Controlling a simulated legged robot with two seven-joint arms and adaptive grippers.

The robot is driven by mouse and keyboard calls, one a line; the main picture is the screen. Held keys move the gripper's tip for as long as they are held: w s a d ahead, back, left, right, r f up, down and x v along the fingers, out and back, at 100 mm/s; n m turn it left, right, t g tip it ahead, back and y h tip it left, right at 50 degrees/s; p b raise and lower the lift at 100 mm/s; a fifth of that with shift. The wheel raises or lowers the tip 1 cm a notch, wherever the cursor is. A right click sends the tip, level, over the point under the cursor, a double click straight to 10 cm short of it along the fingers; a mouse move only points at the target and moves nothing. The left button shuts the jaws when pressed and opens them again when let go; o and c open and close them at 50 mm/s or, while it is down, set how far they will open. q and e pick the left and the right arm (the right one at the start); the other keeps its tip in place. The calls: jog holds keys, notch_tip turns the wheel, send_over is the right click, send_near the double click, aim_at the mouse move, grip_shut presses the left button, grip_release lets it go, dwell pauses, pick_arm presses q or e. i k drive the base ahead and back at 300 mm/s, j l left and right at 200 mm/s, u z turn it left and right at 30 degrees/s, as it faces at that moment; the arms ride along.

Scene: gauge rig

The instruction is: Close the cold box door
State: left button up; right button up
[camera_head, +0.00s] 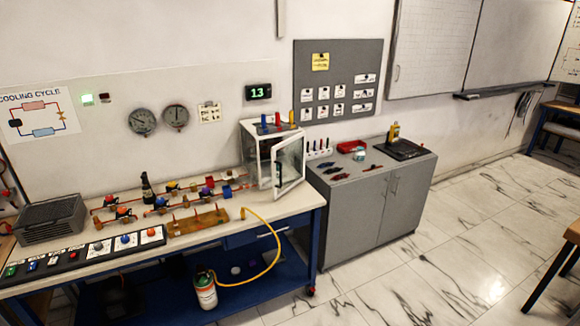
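The cold box (252,142) is a white box near the right end of the workbench, with colored items on its top. Its door (290,165) has a white frame, a clear pane and a dark handle. The door stands open, swung out toward the front right, and part of the box's dark interior shows. Neither of my grippers is in view.
The bench (205,217) carries a pipe rig with colored valves, a switch panel (85,253) and a grey slatted unit (50,220). A yellow hose (277,240) curves down to a gas cylinder (205,290). A grey cabinet (372,208) stands right of the bench. Marble floor is open at right.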

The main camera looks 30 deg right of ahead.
aim_at(303, 134)
jog(key=i+l, duration=0.7)
jog(key=i+z, duration=0.05)
